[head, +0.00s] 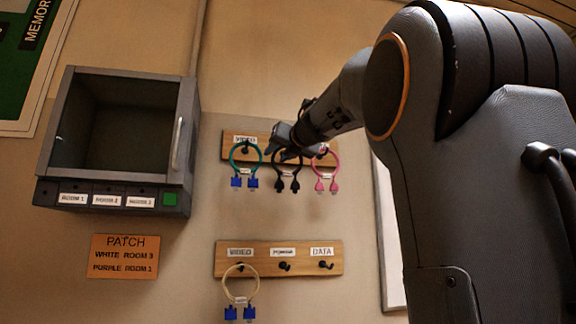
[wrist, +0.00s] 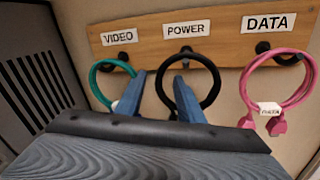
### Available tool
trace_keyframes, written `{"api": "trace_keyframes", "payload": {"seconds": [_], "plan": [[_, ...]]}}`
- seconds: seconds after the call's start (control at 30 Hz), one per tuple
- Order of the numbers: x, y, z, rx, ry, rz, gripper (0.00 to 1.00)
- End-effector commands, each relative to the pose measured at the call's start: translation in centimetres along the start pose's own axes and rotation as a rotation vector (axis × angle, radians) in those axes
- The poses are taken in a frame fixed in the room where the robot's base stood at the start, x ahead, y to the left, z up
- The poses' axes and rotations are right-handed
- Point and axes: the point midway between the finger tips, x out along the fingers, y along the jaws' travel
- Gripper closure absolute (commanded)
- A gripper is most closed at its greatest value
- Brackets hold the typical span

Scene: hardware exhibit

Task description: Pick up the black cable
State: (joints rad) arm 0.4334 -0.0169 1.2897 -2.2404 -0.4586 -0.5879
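The black cable (head: 297,175) hangs as a loop with two plugs from the POWER hook of the upper wooden rack. In the wrist view the black cable (wrist: 216,80) shows as a ring under the POWER label. My gripper (head: 277,147) is in front of the upper rack, over the top of the black cable. In the wrist view my gripper (wrist: 160,75) is open, with its two blue fingers apart. The left finger lies between the green and black loops; the right finger overlaps the inside of the black loop. Contact cannot be told. The black plugs are hidden in the wrist view.
A green cable (head: 233,160) hangs at left and a pink cable (head: 337,165) at right on the upper rack (head: 228,137). A lower rack (head: 300,268) holds a cream cable (head: 225,287) and two bare hooks. A grey cabinet (head: 68,105) stands at left.

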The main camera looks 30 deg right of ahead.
Motion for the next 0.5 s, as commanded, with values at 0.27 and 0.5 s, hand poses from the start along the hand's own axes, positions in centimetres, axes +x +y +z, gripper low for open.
{"api": "trace_keyframes", "payload": {"seconds": [0.27, 0.5], "plan": [[2.9, -0.1, 0.1, 0.001, 0.0, -0.002, 0.66], [3.0, -0.3, 0.0, 0.001, -0.001, -0.004, 0.66]]}}
